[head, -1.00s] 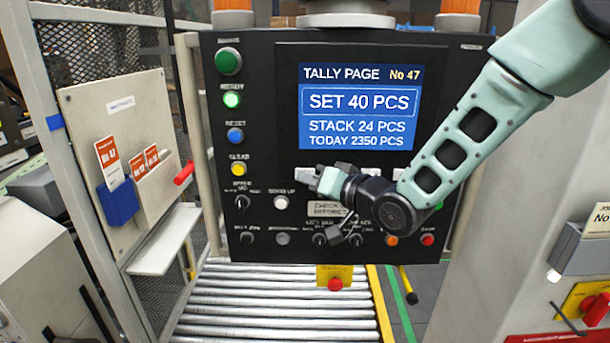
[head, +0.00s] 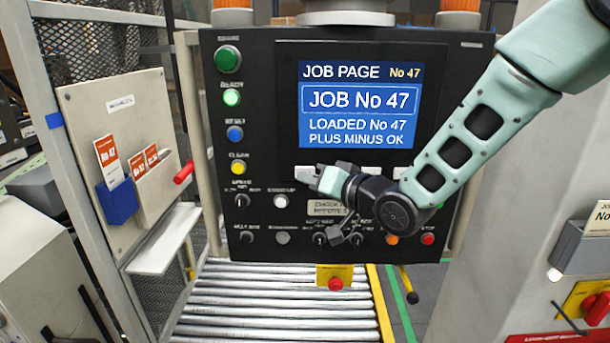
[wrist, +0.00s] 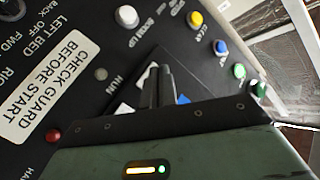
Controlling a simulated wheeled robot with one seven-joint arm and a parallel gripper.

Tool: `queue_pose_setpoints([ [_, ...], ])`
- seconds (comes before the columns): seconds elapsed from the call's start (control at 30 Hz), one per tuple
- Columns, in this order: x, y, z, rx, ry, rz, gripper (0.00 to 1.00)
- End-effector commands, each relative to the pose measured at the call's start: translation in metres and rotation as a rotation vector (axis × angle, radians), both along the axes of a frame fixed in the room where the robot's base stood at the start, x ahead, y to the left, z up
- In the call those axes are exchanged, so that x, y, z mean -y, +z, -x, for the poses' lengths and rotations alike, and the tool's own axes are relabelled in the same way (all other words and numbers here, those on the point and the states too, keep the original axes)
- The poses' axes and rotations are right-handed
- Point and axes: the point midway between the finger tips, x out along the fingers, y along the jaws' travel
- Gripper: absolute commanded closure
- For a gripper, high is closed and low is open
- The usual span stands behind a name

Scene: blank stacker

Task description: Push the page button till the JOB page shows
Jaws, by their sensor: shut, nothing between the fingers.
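The screen (head: 358,105) on the black control panel (head: 262,80) reads JOB PAGE No 47, with JOB No 47, LOADED No 47 and PLUS MINUS OK below. A row of pale keys runs under the screen; the leftmost key (head: 305,173) shows just left of my gripper. My gripper (head: 318,178) is shut and empty, with its tips at this key row. In the wrist view my closed fingers (wrist: 157,85) point at the panel among white and blue key parts. They hide part of the keys, and I cannot tell whether the tips touch one.
Green, blue and yellow buttons (head: 238,168) line the panel's left side. Knobs and a CHECK GUARD BEFORE START label (wrist: 48,93) lie below the keys. A roller conveyor (head: 275,310) runs beneath. A card board (head: 125,150) stands left, and a grey post (head: 530,160) right.

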Motion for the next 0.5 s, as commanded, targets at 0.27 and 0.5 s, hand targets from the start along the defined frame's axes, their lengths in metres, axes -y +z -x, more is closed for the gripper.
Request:
queue_pose_setpoints([
  [0.27,-0.0003,-0.0002,0.0049,-0.001,0.001,0.0,1.0],
  [0.5,-0.0009,-0.0008,0.0116,0.0,0.001,0.0,1.0],
])
